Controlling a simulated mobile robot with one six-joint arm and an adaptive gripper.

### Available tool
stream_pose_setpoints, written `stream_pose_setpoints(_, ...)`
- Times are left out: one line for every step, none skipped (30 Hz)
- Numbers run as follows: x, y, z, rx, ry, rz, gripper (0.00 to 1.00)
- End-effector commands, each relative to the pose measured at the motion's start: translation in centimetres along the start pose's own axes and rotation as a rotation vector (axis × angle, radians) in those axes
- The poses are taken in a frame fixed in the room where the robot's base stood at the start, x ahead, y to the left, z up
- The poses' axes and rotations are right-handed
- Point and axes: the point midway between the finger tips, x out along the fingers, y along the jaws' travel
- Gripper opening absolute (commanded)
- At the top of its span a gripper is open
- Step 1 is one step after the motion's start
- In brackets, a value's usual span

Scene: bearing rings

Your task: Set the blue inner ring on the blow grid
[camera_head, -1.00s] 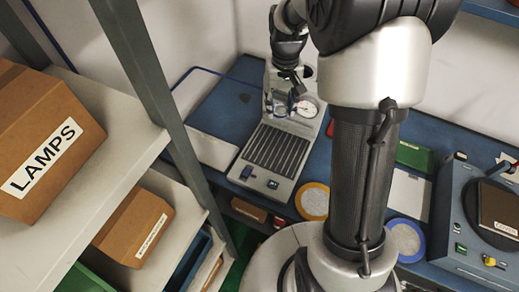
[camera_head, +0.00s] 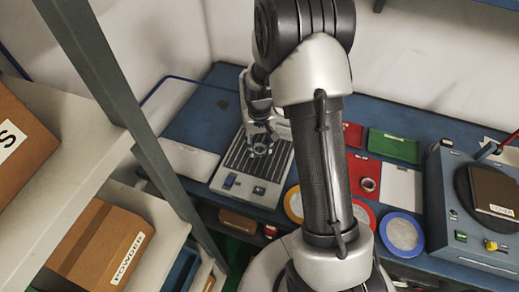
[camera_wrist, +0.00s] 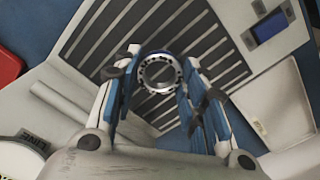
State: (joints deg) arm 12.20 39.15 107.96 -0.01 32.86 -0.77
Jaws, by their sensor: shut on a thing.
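The blow grid (camera_head: 232,160) is the dark slatted panel on a pale unit on the blue bench; its slats also fill much of the wrist view (camera_wrist: 215,45). My gripper (camera_head: 260,147) is over the slats. In the wrist view my gripper (camera_wrist: 158,80) is shut on a metallic ring (camera_wrist: 146,82), held between its blue-and-white fingers.
A grey ring (camera_head: 369,184) lies on a red mat, with a green tray (camera_head: 394,146) beside it. Yellow-, red- and blue-rimmed round pads line the bench front, the blue one (camera_head: 402,234) at right. A blue machine (camera_head: 478,220) stands far right. A shelf with boxes (camera_head: 101,243) is at left.

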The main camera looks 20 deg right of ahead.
Motion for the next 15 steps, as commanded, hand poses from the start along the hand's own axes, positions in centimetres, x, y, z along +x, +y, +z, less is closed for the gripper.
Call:
stream_pose_setpoints(1.2, 0.0, 0.1, 0.0, -0.003, 0.0, 0.13)
stream_pose_setpoints(1.6, 0.0, 0.0, 0.0, -0.002, 0.0, 0.13)
stream_pose_setpoints(1.9, 0.0, 0.0, 0.0, -0.001, 0.0, 0.13)
stream_pose_setpoints(2.0, 0.0, 0.0, 0.0, 0.0, 0.0, 0.13)
stream_pose_setpoints(2.0, 0.0, 0.0, 0.0, 0.0, 0.0, 0.13)
stream_pose_setpoints(1.9, 0.0, 0.0, 0.0, 0.001, 0.0, 0.13)
stream_pose_setpoints(1.9, 0.0, 0.0, 0.0, 0.001, 0.0, 0.13)
stream_pose_setpoints(1.8, 0.0, 0.0, 0.0, 0.001, 0.0, 0.13)
stream_pose_setpoints(1.8, 0.0, 0.0, 0.0, 0.001, 0.0, 0.13)
stream_pose_setpoints(1.8, 0.0, 0.0, 0.0, 0.001, 0.0, 0.13)
stream_pose_setpoints(1.8, 0.0, 0.0, 0.0, 0.001, 0.0, 0.13)
stream_pose_setpoints(1.9, 0.0, 0.0, 0.0, 0.001, 0.0, 0.13)
stream_pose_setpoints(2.0, 0.0, 0.0, 0.0, 0.0, 0.0, 0.13)
stream_pose_setpoints(2.2, 0.0, 0.0, 0.0, 0.0, 0.0, 0.13)
stream_pose_setpoints(2.2, 0.0, 0.0, 0.0, 0.0, 0.0, 0.4)
